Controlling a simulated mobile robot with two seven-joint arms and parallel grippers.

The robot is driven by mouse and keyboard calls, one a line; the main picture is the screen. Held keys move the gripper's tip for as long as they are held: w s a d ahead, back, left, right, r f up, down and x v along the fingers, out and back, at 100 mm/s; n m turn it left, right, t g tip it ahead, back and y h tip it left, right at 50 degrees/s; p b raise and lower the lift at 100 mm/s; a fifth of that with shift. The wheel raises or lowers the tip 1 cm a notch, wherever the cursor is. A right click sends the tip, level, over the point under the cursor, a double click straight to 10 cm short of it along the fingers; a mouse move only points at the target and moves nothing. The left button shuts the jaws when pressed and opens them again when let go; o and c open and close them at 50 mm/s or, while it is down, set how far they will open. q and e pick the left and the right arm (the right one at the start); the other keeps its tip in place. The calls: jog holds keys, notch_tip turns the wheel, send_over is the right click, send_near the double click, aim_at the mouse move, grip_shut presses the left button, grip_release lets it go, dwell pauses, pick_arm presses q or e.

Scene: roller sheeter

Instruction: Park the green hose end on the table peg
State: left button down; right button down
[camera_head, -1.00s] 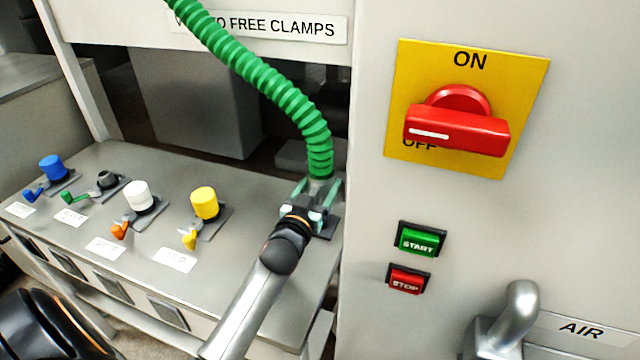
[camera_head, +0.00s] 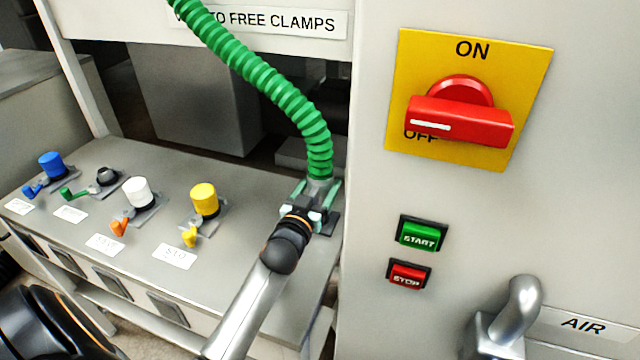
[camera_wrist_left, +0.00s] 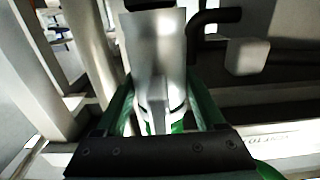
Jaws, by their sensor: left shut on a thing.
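The green hose (camera_head: 265,80) hangs from the top and curves down to the right end of the table (camera_head: 262,215). My left gripper (camera_head: 318,192) is shut on its lower end, just above a dark plate (camera_head: 328,224) at the table's right end. The hose end is upright there. The gripper hides the peg, so I cannot tell whether the end is seated on it. In the left wrist view a pale grey cylindrical part (camera_wrist_left: 155,55) stands between the gripper's fingers (camera_wrist_left: 160,115). My right gripper is out of view.

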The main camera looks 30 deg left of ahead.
pick_arm(q)
jog(key=shift+f, duration=0.25)
dwell(0.4)
jog(key=shift+f+b, duration=0.35)
jog(key=shift+b, duration=0.1)
jog(key=shift+f, duration=0.45)
dwell(0.4)
